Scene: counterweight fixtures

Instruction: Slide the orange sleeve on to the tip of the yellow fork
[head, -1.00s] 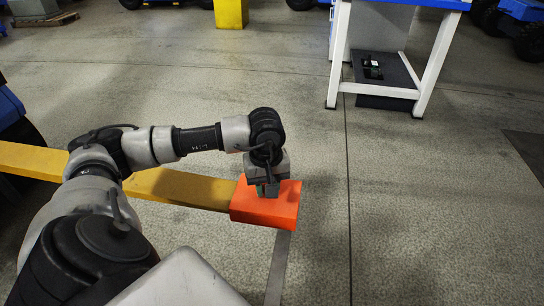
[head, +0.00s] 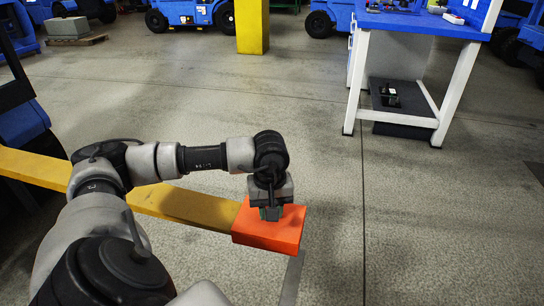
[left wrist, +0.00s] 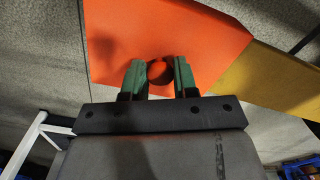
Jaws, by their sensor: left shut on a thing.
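The orange sleeve (head: 270,228) sits around the end of the yellow fork (head: 185,205), which comes in from the left edge of the head view. The fork's tip is hidden inside the sleeve. In the left wrist view the sleeve (left wrist: 150,40) fills the upper middle, and the fork (left wrist: 275,85) runs out from its right side. My left gripper (head: 271,213) is above the sleeve. In the left wrist view its green fingers (left wrist: 158,78) are shut on a small round orange knob (left wrist: 159,73) on the sleeve. My right gripper is not in view.
A blue-topped workbench (head: 428,22) with white legs stands at the upper right. A yellow post (head: 252,26) and blue trucks stand at the back. A dark blue vehicle (head: 25,125) is at the left edge. The floor right of the sleeve is clear.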

